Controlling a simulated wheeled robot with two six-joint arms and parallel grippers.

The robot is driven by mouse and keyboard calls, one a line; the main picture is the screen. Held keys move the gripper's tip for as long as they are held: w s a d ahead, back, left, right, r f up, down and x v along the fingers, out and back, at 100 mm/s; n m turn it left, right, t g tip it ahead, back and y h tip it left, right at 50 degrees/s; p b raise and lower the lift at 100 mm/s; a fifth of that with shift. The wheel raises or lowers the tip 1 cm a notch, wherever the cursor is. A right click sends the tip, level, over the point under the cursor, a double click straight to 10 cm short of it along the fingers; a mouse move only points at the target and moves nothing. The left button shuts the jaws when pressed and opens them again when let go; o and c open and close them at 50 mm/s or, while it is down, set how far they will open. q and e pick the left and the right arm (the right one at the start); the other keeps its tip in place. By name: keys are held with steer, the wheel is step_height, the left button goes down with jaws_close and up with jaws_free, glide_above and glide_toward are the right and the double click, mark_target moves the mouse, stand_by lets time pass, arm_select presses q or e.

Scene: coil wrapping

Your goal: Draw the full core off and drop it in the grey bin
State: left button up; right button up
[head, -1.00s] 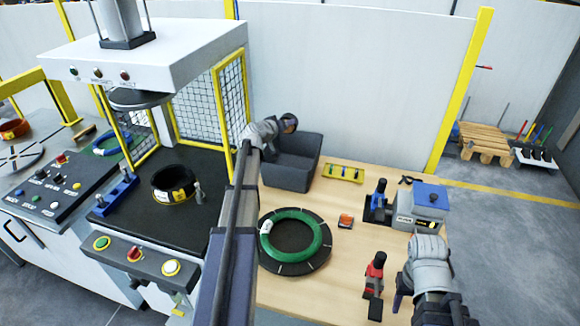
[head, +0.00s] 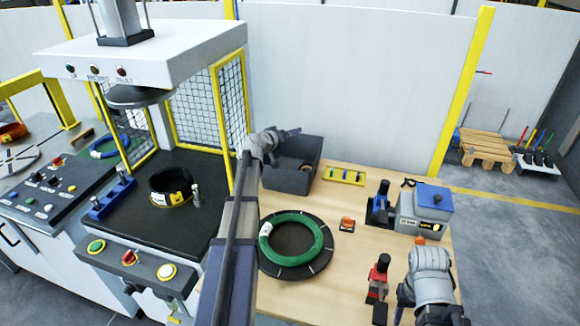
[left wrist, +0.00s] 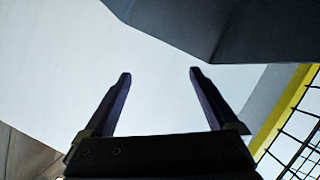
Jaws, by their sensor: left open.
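The grey bin (head: 285,181) stands at the back left of the wooden table. A small brownish round thing, likely the core (head: 306,166), shows partly inside the bin near its right wall; the wall hides the rest. My left gripper (head: 296,131) is open and empty above the bin's back edge. In the left wrist view its two fingers (left wrist: 160,80) stand apart with nothing between them. My right gripper (head: 402,298) is low at the table's right side, largely hidden by its own wrist, and its jaws cannot be made out.
A green coil (head: 320,237) lies on a black round plate in mid-table. A black coil (head: 168,181) sits under the press at left, beside a yellow mesh guard (head: 198,105). A yellow tray (head: 345,176), a blue-topped box (head: 434,194) and a red-topped tool (head: 380,270) stand on the table.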

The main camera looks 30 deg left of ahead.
step_height(320, 180, up, 3)
steer(key=shift+f+p, duration=0.2)
steer(key=shift+p, duration=1.05)
arm_select(q)
steer(key=v, duration=0.7)
steer(key=shift+s, duration=0.35)
steer(key=shift+r, duration=0.15)
